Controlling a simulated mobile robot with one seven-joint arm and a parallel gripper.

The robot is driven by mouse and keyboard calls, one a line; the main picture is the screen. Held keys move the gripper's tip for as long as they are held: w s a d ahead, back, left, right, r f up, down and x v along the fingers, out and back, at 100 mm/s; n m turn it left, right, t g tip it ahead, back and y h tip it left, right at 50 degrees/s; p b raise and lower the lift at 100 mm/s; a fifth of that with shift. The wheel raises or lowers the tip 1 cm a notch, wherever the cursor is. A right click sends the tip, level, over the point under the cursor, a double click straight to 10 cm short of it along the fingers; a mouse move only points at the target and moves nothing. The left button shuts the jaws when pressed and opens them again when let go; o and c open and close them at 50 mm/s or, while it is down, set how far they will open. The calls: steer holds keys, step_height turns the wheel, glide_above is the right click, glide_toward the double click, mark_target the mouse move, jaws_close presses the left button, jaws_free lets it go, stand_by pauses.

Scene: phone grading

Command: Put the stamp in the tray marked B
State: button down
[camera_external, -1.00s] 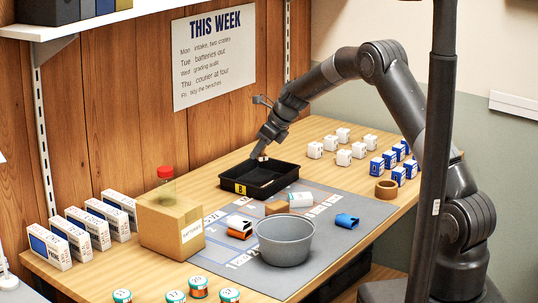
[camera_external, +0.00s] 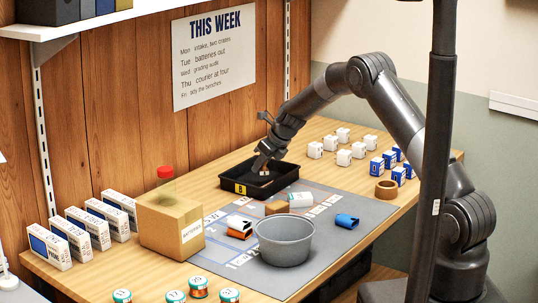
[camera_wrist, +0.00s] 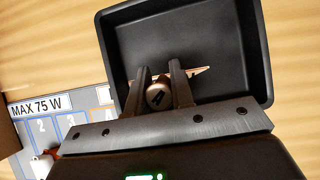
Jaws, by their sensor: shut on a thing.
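My gripper (camera_external: 262,169) reaches down into the tray's opening. In the wrist view its two fingers (camera_wrist: 163,84) are shut on the stamp (camera_wrist: 158,97), whose round, pale end with a dark mark shows between them. A pale, pointed piece (camera_wrist: 198,72) shows just beyond the fingers; I cannot tell what it is or whether the stamp touches the tray floor.
A grey bucket (camera_external: 285,243) stands on the grey mat, with several small boxes near it. A cardboard box (camera_external: 165,226) with a red-capped bottle (camera_external: 166,180) stands left of the mat. White cubes (camera_external: 344,158) and a brown tape roll (camera_external: 387,189) lie right of the tray.

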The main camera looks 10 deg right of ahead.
steer(key=shift+a+f, duration=0.35)
steer(key=shift+f, duration=1.85)
steer(key=c, duration=1.3)
jaws_free()
steer(key=shift+f, duration=0.1)
steer(key=shift+o, duration=0.2)
